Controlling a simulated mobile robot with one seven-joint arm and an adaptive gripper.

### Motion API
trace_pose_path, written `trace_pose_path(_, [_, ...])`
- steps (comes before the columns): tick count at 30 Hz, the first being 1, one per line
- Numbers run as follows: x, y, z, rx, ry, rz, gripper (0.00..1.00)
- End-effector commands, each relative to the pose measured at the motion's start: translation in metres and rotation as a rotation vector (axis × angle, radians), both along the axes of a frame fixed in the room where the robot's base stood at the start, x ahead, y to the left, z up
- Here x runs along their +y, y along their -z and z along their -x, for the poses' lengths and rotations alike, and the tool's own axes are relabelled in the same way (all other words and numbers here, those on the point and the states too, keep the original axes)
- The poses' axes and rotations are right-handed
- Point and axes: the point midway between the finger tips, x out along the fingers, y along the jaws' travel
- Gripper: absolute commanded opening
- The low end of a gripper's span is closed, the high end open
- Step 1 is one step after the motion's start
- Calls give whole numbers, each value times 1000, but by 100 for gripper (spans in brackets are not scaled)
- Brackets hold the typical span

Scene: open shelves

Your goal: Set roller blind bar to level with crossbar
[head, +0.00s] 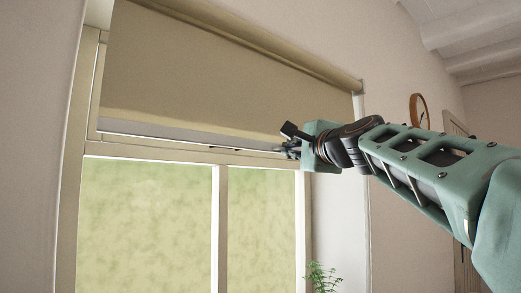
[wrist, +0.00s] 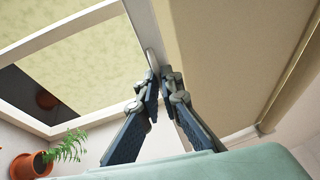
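The beige roller blind (head: 210,75) hangs partly lowered over the window. Its pale bar (head: 165,130) runs along the lower edge. The window's crossbar (head: 150,153) lies just below the bar in the head view, with only a narrow gap or overlap between them; I cannot tell exact depth. My gripper (head: 288,146) is at the bar's right part. In the wrist view its two fingers (wrist: 160,78) are close together with the pale strip at the blind's edge between them, and the blind fabric (wrist: 215,60) lies to the right. Fingers partly hide the contact.
A potted plant (wrist: 45,155) stands low by the window, and its leaves (head: 320,275) show in the head view. A vertical mullion (head: 220,215) divides the panes below the crossbar. The wall at right carries a round clock (head: 418,110).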

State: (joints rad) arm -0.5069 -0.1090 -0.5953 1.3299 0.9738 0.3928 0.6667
Motion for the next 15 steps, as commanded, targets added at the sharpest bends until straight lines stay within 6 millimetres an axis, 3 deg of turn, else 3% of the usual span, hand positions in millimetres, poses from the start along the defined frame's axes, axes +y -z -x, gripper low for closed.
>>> trace_pose_path(2, [-1,11,0,1,1,0,0])
trace_pose_path(12, [0,10,0,0,1,0,0])
trace_pose_path(15, [0,10,0,0,1,0,14])
